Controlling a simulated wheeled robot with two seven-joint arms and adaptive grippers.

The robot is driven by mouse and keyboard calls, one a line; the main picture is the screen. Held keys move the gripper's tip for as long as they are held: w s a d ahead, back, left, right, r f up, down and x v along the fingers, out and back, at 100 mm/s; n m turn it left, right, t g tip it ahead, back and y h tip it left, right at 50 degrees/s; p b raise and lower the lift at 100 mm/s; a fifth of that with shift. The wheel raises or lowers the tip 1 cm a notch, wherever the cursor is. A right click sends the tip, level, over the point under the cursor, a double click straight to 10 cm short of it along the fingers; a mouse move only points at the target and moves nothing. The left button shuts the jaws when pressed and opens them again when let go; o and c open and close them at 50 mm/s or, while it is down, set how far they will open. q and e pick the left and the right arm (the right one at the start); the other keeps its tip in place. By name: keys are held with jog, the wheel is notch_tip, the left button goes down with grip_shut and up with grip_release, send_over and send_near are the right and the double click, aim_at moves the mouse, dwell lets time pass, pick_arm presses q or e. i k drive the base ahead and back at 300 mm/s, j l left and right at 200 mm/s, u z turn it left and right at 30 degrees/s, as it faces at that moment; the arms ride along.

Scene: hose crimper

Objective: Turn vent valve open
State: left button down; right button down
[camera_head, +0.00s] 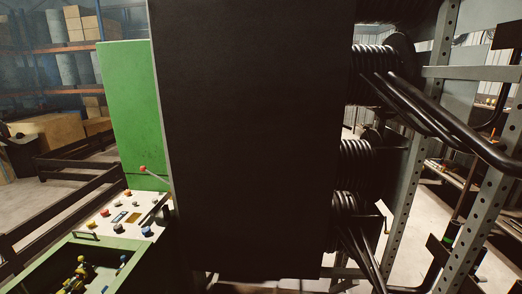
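I cannot pick out a vent valve for certain. A thin lever with a red knob (143,168) rises beside the sloped control panel (108,222) of a green machine (128,105) at the left. The panel carries several coloured buttons and a small display. A large dark panel (255,130) fills the middle of the view and hides what lies behind it. Neither my left nor my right gripper shows in the head view.
Coiled black hoses (368,160) hang on a grey perforated metal rack (408,190) at the right. An open green bin (85,265) with small coloured parts stands at the lower left. Shelves with boxes (82,25) stand at the far left. Dark rails (70,205) run beside the machine.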

aim_at(104, 211)
jog(key=k+l+u, duration=0.15)
jog(key=u, duration=1.2)
jog(key=i+l+z, duration=0.1)
jog(key=i+z, duration=0.25)
jog(key=i, duration=0.15)
jog(key=i+z, duration=0.4)
jog(key=i, duration=0.05)
